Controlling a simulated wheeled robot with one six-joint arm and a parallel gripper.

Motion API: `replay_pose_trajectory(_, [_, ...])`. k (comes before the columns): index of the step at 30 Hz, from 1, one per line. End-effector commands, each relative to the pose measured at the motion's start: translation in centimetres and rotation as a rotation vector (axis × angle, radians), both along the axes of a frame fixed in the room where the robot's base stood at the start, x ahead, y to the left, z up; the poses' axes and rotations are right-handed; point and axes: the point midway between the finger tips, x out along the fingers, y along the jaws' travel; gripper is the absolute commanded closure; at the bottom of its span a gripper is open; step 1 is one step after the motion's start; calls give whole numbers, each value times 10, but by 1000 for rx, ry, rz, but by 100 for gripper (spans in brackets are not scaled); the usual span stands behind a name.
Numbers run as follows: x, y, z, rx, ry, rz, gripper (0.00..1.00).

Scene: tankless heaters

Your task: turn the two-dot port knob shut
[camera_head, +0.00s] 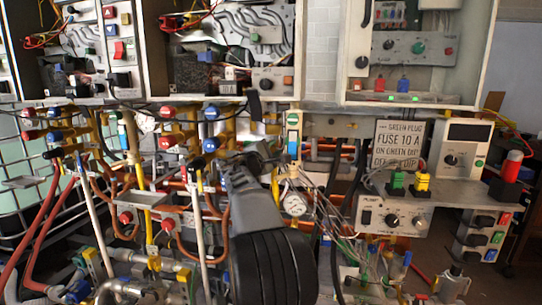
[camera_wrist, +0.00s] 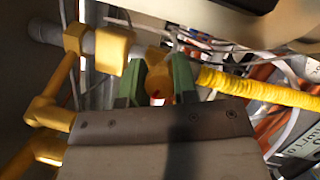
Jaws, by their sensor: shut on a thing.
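In the wrist view my gripper (camera_wrist: 158,74) has its two green fingers on either side of a yellow-orange knob-like part (camera_wrist: 158,84). It is shut on this part. A small red and white spot shows low between the fingers. No dot marks can be made out on the part, so I cannot tell from them which port it belongs to. In the head view my dark arm rises in front of the pipes below the cabinets, and its end and the held part are mostly hidden there.
In the wrist view a yellow corrugated hose (camera_wrist: 262,91) runs to the right, and yellow pipe fittings (camera_wrist: 100,48) stand close on the left. In the head view a pressure gauge (camera_head: 295,204), loose wires and a fuse sign (camera_head: 398,144) are to the right of my arm. Space is tight.

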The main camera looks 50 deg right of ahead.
Motion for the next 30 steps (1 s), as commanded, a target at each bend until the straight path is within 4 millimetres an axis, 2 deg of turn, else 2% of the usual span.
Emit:
replay_pose_trajectory(15, [-1, -1, 1, 229, -377, -2, 97])
replay_pose_trajectory(30, [-1, -1, 1, 330, -541, -2, 97])
